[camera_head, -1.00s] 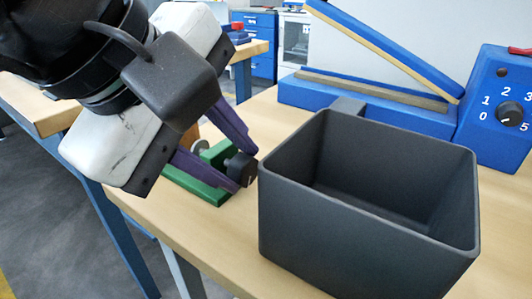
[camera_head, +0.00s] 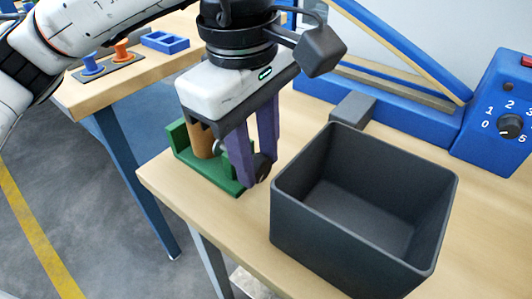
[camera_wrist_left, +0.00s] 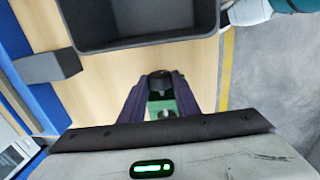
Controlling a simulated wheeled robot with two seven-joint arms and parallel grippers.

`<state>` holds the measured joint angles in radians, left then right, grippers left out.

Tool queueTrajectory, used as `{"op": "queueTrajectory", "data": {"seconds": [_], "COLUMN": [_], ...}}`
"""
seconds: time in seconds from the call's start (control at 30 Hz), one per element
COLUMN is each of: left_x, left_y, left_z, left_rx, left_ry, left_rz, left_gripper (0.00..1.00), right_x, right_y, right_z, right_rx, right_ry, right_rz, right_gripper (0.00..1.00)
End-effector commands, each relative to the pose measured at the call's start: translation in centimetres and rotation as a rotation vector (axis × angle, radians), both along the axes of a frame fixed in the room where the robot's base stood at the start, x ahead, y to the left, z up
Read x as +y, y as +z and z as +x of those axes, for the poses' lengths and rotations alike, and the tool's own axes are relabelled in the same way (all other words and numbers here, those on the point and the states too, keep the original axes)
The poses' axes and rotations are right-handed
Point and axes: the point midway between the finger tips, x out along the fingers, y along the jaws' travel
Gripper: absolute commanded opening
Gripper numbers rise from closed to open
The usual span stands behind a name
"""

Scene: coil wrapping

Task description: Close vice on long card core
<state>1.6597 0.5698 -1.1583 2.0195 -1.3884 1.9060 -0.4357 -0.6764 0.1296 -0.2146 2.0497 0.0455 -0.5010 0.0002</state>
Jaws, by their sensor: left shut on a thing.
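The green vice (camera_head: 180,150) stands on the wooden table near its left edge. A brown card core (camera_head: 203,141) stands upright in it, partly hidden behind my left gripper. A small grey screw disc shows beside the core. My left gripper (camera_head: 257,168) points down with purple fingers, shut on the black vice knob (camera_head: 263,165) at the right end of the vice. In the left wrist view the knob (camera_wrist_left: 160,82) sits between the fingertips. The contact between jaw and core is hidden. My right gripper is not in view.
A dark grey open bin (camera_head: 365,215) stands empty close to the right of the vice. A blue sealer (camera_head: 400,110) with a dial is behind it. Another table (camera_head: 110,90) at the left carries orange and blue spools and a blue tray.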

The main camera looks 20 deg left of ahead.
Motion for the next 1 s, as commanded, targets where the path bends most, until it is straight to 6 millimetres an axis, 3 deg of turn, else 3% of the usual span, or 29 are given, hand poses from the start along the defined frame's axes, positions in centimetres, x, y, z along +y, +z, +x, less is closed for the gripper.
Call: {"op": "queueTrajectory", "data": {"seconds": [0.03, 0.47, 0.8, 1.0], "left_x": [-0.3, -0.3, -0.7, -0.6], "left_y": [1.0, 0.5, 1.0, 0.3], "left_z": [0.3, 0.6, 1.3, 1.4], "left_rx": [0.041, 0.122, 0.387, 0.419], "left_ry": [0.002, 0.002, 0.006, 0.003], "left_rz": [0.008, 0.038, 0.134, 0.146], "left_gripper": [0.15, 0.15, 0.15, 0.15], "right_x": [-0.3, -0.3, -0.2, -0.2], "right_y": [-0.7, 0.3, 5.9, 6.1], "right_z": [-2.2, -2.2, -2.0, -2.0], "right_rx": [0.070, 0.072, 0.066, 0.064], "right_ry": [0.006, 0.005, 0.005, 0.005], "right_rz": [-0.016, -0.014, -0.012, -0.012], "right_gripper": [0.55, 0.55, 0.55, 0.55]}}
